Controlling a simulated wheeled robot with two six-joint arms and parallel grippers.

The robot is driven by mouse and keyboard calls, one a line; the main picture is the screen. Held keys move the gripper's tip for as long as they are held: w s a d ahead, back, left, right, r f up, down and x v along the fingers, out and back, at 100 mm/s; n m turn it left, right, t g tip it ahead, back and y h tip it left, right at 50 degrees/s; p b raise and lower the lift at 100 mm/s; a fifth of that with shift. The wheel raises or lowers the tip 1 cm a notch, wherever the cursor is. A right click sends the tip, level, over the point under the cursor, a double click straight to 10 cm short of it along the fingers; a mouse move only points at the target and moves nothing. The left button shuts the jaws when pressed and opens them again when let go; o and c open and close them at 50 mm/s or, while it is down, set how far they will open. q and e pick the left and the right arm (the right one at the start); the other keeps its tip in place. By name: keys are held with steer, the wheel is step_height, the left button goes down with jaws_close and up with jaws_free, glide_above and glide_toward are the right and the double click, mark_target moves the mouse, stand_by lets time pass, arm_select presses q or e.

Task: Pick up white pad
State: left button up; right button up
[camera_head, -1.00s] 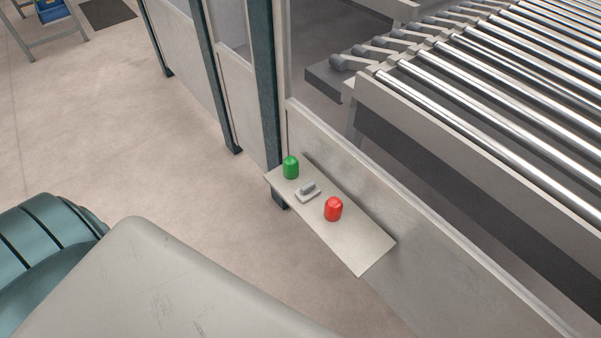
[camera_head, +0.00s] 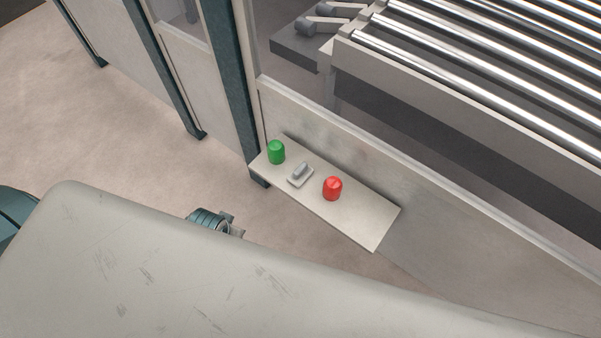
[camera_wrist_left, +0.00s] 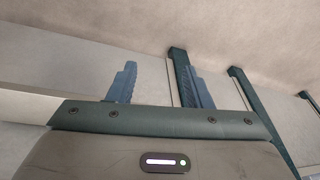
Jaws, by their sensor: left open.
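A small pale pad (camera_head: 300,175) with a raised grey grip lies on a narrow metal shelf (camera_head: 370,221), between a green knob (camera_head: 276,152) and a red knob (camera_head: 332,188). No other white pad shows. My left gripper (camera_wrist_left: 160,85) is open in the left wrist view, with nothing between its blue fingers. Beyond it are pale panels and floor; the pad is not in that view. In the head view, a teal ribbed part that looks like mine shows left of the shelf, apart from the pad; its fingers cannot be made out. My right gripper is not in view.
The shelf juts from a grey panel fence (camera_head: 440,187) with dark teal posts (camera_head: 233,85). A roller conveyor (camera_head: 470,75) stands behind the fence. Bare floor (camera_head: 100,120) lies left of the fence. A large grey surface, likely mine, covers the bottom of the head view.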

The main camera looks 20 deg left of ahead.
arm_select(q)
step_height(320, 180, up, 7)
steer(key=m+g, duration=0.3)
steer(key=m, duration=0.1)
glide_toward(300, 168)
steer(key=shift+a+f+h, duration=0.1)
steer(key=shift+a+h, duration=0.3)
steer(key=shift+a, duration=0.3)
step_height(300, 168, down, 4)
steer(key=shift+f, duration=0.25)
steer(key=f, duration=0.1)
steer(key=f+p, duration=0.1)
steer(key=f, duration=0.2)
steer(key=shift+d+f+p, duration=0.25)
steer(key=shift+d+p, duration=0.05)
steer(key=shift+d, duration=0.1)
steer(key=shift+f, duration=0.5)
steer(key=c, duration=1)
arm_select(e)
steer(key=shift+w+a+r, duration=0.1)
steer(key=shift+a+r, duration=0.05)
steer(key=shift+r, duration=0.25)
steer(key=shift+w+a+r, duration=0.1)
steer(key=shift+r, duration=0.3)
arm_select(q)
steer(key=shift+r, duration=0.1)
